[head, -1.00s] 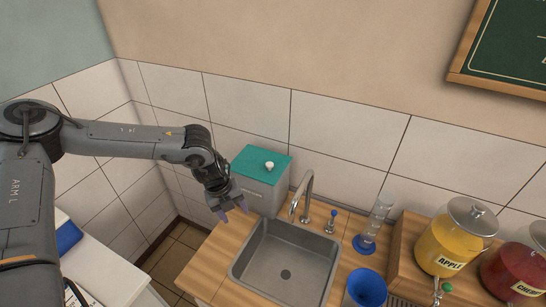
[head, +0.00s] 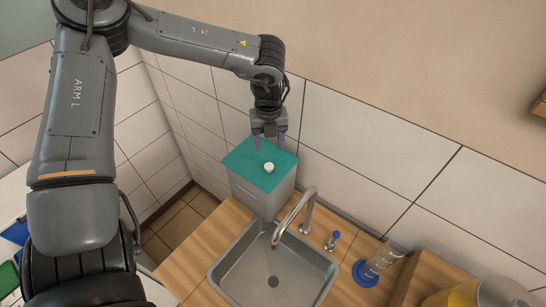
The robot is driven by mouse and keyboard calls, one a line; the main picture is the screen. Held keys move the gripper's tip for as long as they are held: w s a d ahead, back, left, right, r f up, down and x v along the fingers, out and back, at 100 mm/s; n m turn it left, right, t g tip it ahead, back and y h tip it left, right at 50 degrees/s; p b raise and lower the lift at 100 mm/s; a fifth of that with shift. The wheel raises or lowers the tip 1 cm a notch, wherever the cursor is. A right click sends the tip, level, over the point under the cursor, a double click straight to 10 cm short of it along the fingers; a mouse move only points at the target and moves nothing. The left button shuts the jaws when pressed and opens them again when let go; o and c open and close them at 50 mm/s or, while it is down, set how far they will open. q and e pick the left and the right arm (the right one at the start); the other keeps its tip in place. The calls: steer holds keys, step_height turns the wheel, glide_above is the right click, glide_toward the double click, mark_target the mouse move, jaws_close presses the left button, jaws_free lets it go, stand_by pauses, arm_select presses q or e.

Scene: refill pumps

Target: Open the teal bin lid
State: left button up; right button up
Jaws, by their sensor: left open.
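The teal bin lid (head: 247,166) lies flat and closed on top of the grey bin (head: 258,199), at the back left of the wooden counter. A small white knob (head: 268,167) stands up from the lid. My left gripper (head: 269,145) points down above the back part of the lid, behind the knob in the picture. Its two purple-tipped fingers are apart with nothing between them. I cannot tell whether the fingertips touch the lid. My right gripper is not in view.
A sink (head: 272,272) with a curved metal faucet (head: 302,212) is just in front of the bin. The tiled wall is close behind.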

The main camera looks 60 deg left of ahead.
mark_target(269, 166)
arm_select(q)
step_height(269, 166, down, 9)
steer(key=shift+s+f+p, duration=0.15)
steer(key=shift+f+p, duration=0.05)
steer(key=shift+p, duration=0.45)
jaws_close()
